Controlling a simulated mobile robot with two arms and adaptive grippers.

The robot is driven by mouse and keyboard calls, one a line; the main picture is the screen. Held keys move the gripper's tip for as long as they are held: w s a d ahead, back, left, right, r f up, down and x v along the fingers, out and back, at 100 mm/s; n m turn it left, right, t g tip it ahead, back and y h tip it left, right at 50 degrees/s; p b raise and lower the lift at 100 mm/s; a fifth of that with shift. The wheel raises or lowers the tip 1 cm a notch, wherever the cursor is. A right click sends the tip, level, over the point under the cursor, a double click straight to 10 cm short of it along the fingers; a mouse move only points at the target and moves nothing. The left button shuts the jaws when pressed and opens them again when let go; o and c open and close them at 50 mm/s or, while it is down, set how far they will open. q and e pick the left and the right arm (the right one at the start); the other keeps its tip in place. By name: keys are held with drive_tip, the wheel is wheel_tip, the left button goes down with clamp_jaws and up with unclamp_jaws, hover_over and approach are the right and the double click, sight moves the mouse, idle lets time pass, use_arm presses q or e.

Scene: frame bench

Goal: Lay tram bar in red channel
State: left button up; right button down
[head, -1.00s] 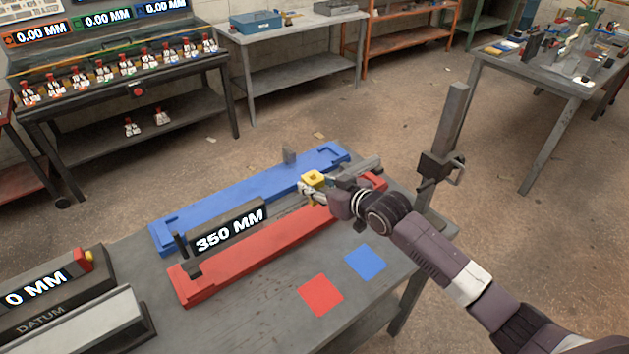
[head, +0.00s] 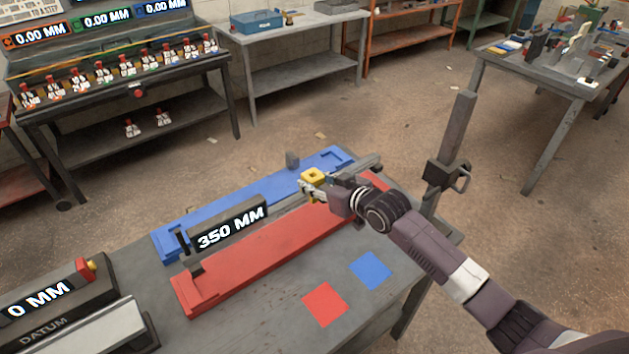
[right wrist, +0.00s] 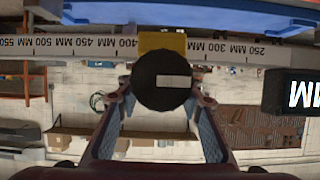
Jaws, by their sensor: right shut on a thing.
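The tram bar (head: 366,163) is a long grey bar with a 350 MM display (head: 232,226) and a yellow block (head: 313,177). In the head view it overlaps the gap between the red channel (head: 270,258) and the blue channel (head: 235,200), seemingly raised above them. My right gripper (head: 318,192) is at the yellow block. In the right wrist view the bar's millimetre scale (right wrist: 225,51) runs across, and my right gripper (right wrist: 160,88) is shut around a dark round knob (right wrist: 160,72) below the yellow block (right wrist: 162,41). My left gripper is out of view.
A red square (head: 325,304) and a blue square (head: 370,270) mark the bench (head: 250,325). A 0 MM datum block (head: 50,300) stands at left. A grey post (head: 458,130) rises beyond the right end.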

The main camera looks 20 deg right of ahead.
drive_tip(key=shift+f+b, duration=0.4)
drive_tip(key=shift+f, duration=0.2)
drive_tip(key=shift+f+b, duration=1.1)
drive_tip(key=shift+f, duration=0.75)
drive_tip(key=shift+p, duration=0.4)
drive_tip(key=shift+f+b, duration=1.4)
drive_tip(key=shift+f, duration=0.6)
idle(0.3)
drive_tip(key=c, duration=1.3)
unclamp_jaws()
drive_tip(key=shift+s, duration=0.1)
drive_tip(key=shift+o, duration=0.2)
drive_tip(key=shift+s+f, duration=0.15)
drive_tip(key=shift+f, duration=0.3)
drive_tip(key=v, duration=1.2)
drive_tip(key=shift+r, duration=0.3)
